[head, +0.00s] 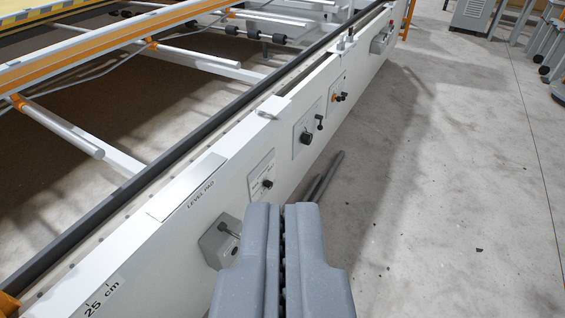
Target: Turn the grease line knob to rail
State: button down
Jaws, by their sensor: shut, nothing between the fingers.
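My gripper (281,208) is shut and empty at the bottom middle, its grey fingers side by side. It points along a long white beam (150,262) that carries several controls on its side. The nearest small black knob (268,184) sits on a pale plate just beyond and left of the fingertips. A larger black knob (305,138) sits on a plate farther along, with a black lever (320,122) beside it. The plate lettering is too small to read, so I cannot tell which is the grease line knob.
A grey box with a lever (220,241) is left of my gripper, partly hidden by it. A dark bar (326,177) lies low beyond the fingertips. Another grey box (381,39) is at the beam's far end. Concrete floor (450,200) at right is mostly clear.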

aim_at(267, 185)
jog(key=k, duration=1.3)
jog(key=u, duration=0.35)
jog(key=i, duration=0.8)
jog(key=z, duration=0.65)
jog(key=i, duration=1.95)
jog(key=u, duration=0.5)
